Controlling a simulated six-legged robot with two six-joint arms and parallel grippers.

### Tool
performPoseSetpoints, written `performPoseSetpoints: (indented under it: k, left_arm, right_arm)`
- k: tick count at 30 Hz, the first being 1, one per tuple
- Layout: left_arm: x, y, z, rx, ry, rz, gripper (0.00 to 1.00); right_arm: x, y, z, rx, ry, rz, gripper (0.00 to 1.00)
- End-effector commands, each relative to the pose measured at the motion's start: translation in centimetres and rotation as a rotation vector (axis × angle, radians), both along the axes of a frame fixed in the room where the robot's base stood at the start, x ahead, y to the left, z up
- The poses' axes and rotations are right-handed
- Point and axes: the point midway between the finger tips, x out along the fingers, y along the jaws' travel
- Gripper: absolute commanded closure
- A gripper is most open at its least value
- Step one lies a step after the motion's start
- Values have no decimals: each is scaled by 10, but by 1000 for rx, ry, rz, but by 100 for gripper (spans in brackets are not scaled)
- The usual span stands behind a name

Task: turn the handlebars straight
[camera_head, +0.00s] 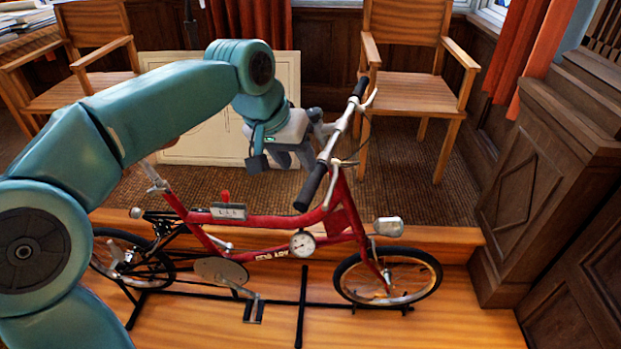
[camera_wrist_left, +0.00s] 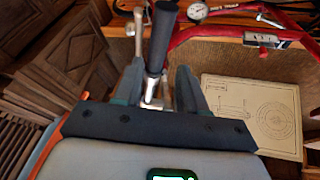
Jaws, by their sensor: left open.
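The red bicycle (camera_head: 275,222) stands side-on, its front wheel (camera_head: 388,278) at the right. Its handlebars (camera_head: 339,130) run slantwise, from a near black grip (camera_head: 311,187) at lower left to a far grip (camera_head: 360,88) at upper right. My left gripper (camera_head: 313,142) is beside the handlebars, on their left. In the left wrist view, a black grip (camera_wrist_left: 163,38) and its chrome bar pass between the fingers of my left gripper (camera_wrist_left: 159,85), which stand apart on both sides. Whether a finger touches the bar is unclear. My right gripper is not in view.
A round gauge (camera_head: 302,243) and a silver lamp (camera_head: 388,227) are on the bicycle. A pale drawing board (camera_head: 205,150) leans behind my left arm. Wooden chairs (camera_head: 412,92) stand behind. A dark panelled cabinet (camera_head: 545,190) is at the right.

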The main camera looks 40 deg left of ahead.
Motion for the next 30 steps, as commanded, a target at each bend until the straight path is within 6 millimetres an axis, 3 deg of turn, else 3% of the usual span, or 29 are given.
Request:
performPoseSetpoints:
  k: [3, 9, 14, 22, 23, 26, 27, 30]
  left_arm:
    - [12, -2, -27, 0, 6, -1, 59]
    - [28, -5, -56, 0, 3, 0, 59]
    - [35, -7, -67, 1, 1, 0, 59]
    - [37, -7, -69, 0, 0, 0, 59]
    - [36, -7, -69, 0, 0, 0, 62]
    - [36, -7, -68, 1, 0, 0, 95]
    - [37, -7, -68, 0, 0, 0, 100]
    - [37, -7, -68, 0, -1, 1, 100]
  right_arm:
    - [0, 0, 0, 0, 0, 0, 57]
    - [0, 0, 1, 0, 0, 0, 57]
    - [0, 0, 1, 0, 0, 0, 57]
    - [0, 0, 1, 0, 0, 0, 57]
    - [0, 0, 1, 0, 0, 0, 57]
    - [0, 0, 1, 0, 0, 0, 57]
    - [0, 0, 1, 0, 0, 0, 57]
    - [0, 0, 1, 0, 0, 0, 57]
